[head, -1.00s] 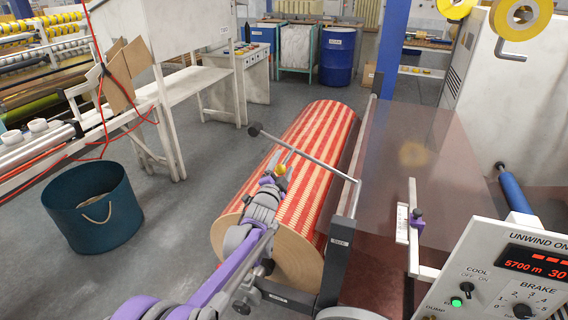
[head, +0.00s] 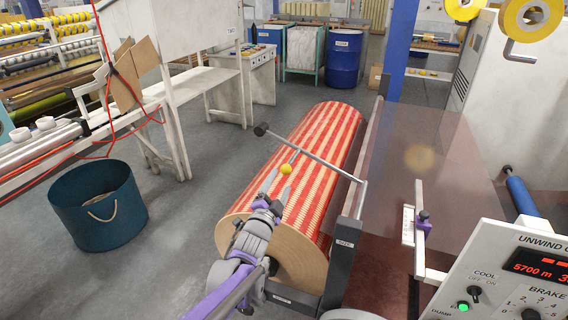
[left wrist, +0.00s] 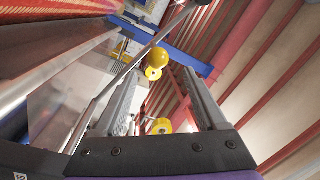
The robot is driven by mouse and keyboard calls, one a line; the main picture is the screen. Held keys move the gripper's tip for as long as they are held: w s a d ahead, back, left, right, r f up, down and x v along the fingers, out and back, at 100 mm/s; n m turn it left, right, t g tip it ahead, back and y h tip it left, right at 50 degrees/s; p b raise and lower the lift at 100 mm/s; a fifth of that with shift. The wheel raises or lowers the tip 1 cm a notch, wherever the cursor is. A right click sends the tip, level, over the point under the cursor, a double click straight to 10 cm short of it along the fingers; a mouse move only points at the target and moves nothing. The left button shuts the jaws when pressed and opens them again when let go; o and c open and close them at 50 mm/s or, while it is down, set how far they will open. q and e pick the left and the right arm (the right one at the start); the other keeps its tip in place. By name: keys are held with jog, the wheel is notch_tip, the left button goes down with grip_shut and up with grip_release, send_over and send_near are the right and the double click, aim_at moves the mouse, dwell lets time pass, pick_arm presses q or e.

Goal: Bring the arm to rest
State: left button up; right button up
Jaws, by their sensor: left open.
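My left gripper (head: 278,188) is open, its grey fingers pointing up over the near part of a roll of red and cream striped film (head: 318,140). A yellow ball knob (head: 285,169) on a thin rod is just past the fingertips. In the left wrist view, the open fingers of my left gripper (left wrist: 161,75) have no object held between them, and the yellow ball (left wrist: 160,57) appears ahead, around the level of their tips. I cannot tell whether the fingers touch the roll or knob. My right gripper is not in view.
A control panel (head: 500,280) stands at the lower right, beside a tinted clear sheet (head: 430,170). A blue bin (head: 98,205) stands on the left; grey floor between it and the roll is free.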

pick_arm(q)
jog(key=s+a+n+g+y+p, duration=0.4)
jog(key=s+a+n, duration=0.4)
jog(key=s, duration=0.6)
jog(key=s+a+f+n+g+p, duration=0.1)
jog(key=s+a+f+n+g, duration=0.1)
jog(key=s, duration=1.1)
jog(key=s+a+f+n+g+p, duration=0.1)
jog(key=s+f+n+g, duration=0.3)
jog(key=s, duration=0.9)
notch_tip(320, 180, down, 3)
jog(key=a+g, duration=0.1)
jog(key=g, duration=0.2)
jog(key=shift+s+r+y, duration=0.15)
jog(key=shift+y, duration=0.15)
